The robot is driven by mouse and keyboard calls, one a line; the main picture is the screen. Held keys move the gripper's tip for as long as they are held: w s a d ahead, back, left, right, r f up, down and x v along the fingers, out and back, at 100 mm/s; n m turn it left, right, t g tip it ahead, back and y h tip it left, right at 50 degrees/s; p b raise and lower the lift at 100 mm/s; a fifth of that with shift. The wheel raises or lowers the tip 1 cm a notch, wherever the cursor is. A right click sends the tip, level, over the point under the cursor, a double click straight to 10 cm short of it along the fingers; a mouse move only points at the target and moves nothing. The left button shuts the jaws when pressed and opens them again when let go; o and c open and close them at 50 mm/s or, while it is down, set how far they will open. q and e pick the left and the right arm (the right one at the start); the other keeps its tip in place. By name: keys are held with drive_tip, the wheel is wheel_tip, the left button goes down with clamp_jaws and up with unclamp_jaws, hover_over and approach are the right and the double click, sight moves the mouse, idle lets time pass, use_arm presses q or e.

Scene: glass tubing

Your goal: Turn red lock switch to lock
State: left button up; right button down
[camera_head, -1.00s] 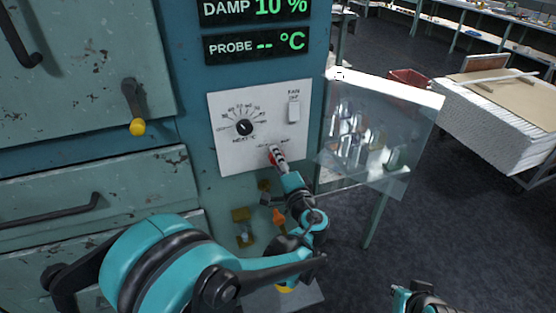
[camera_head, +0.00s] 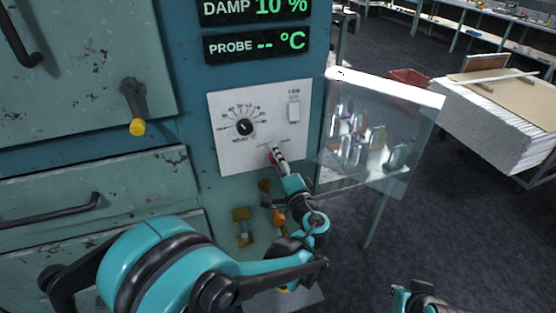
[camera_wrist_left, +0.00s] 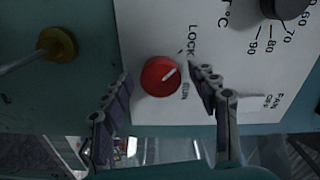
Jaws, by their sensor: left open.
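In the head view my left gripper (camera_head: 277,154) is at the panel's lower edge and mostly covers the red knob (camera_head: 271,158). Part of my right arm's end (camera_head: 412,298) shows at the bottom edge; its fingers are not clear.
A black dial (camera_head: 244,127) and a white fan switch (camera_head: 293,111) are on the same panel. A yellow-tipped lever (camera_head: 136,126) is to the left. A yellow fitting (camera_head: 243,214) is below the panel. A clear glass-like sheet (camera_head: 385,110) stands close on the right.

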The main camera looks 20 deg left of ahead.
use_arm(q)
drive_tip(key=v, duration=1.1)
drive_tip(key=shift+s+d, duration=0.1)
